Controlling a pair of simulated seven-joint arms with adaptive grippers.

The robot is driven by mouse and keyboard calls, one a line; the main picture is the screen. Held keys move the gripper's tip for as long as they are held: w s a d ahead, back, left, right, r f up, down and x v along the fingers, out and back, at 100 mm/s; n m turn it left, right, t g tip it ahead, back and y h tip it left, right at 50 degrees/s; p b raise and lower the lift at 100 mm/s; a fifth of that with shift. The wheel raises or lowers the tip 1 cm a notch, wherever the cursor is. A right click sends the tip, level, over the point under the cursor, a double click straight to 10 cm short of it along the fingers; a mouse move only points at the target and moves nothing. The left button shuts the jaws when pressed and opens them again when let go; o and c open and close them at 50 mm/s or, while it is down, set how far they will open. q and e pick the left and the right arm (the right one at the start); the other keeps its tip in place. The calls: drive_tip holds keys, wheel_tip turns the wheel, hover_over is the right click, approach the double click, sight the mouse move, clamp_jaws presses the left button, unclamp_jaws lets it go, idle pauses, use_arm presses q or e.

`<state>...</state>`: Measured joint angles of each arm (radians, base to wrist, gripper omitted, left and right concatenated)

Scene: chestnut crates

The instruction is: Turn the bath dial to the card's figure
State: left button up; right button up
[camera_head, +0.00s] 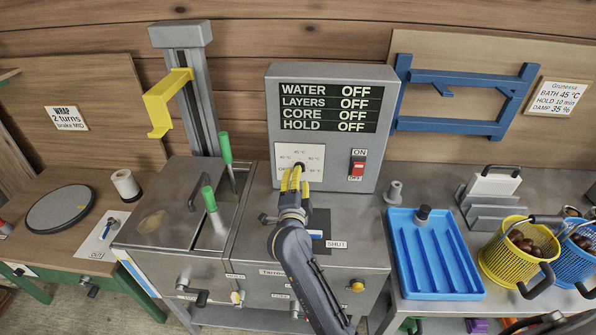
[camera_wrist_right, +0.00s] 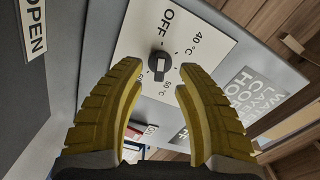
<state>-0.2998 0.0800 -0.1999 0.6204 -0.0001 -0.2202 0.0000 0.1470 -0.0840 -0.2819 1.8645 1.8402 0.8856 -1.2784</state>
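The bath dial (camera_wrist_right: 159,64) is a small dark knob on a white plate (camera_head: 290,152) on the grey control box. The wrist view shows OFF, 40 °C and 50 °C marks around it; its pointer's exact reading is unclear. My right gripper (camera_head: 295,181) has its yellow fingers in front of the dial. In the right wrist view the fingers (camera_wrist_right: 158,78) are open, one to each side of the knob, not visibly touching it. The card (camera_head: 557,99) at the right wall reads BATH 45 °C. The display (camera_head: 328,107) reads WATER OFF. My left gripper is not in view.
A red switch (camera_head: 357,167) sits right of the dial plate. Green handles (camera_head: 226,148) stand at the steel tank to the left. A blue tray (camera_head: 435,255) and yellow basket (camera_head: 503,256) of chestnuts are on the right.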

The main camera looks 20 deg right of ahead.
drive_tip(key=shift+x, duration=2)
clamp_jaws()
